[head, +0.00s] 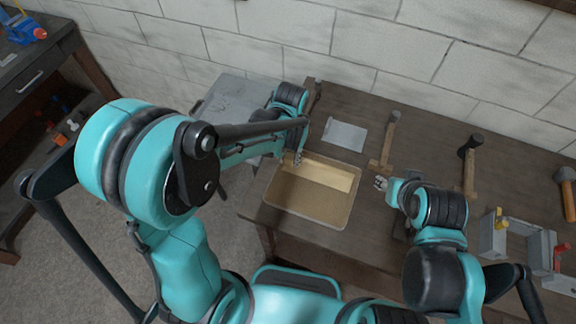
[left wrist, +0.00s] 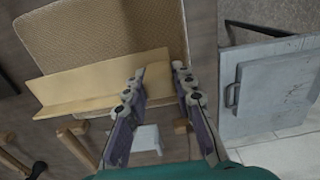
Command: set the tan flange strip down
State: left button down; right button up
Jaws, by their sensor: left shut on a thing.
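The tan flange strip (head: 325,176) is a long L-shaped piece. It lies across the far part of the tan-lined tray (head: 300,213) in the head view; I cannot tell whether it touches the lining. My left gripper (head: 298,158) is at the strip's left end. In the left wrist view, the left fingertips (left wrist: 160,70) are shut on the end of the strip (left wrist: 95,84), which spans the edge of the tray (left wrist: 115,30). My right gripper (head: 381,183) is right of the tray, apart from the strip; its jaws are too small to read.
A grey plate (head: 345,135) lies behind the tray. A wooden-handled tool (head: 387,145) and a hammer (head: 470,170) lie farther right on the dark bench. A grey holder (head: 508,240) with yellow and red parts stands at right. A grey cabinet (left wrist: 275,90) adjoins the bench.

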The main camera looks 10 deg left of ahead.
aim_at(288, 166)
pick_arm(q)
jog(key=shift+s+a+f, duration=0.1)
jog(key=shift+a+f, duration=0.1)
jog(key=shift+f+b, duration=0.5)
jog(key=shift+f, duration=1.5)
jog(key=shift+f, duration=0.1)
jog(key=c, duration=1.3)
grip_release()
jog(key=shift+o, duration=0.2)
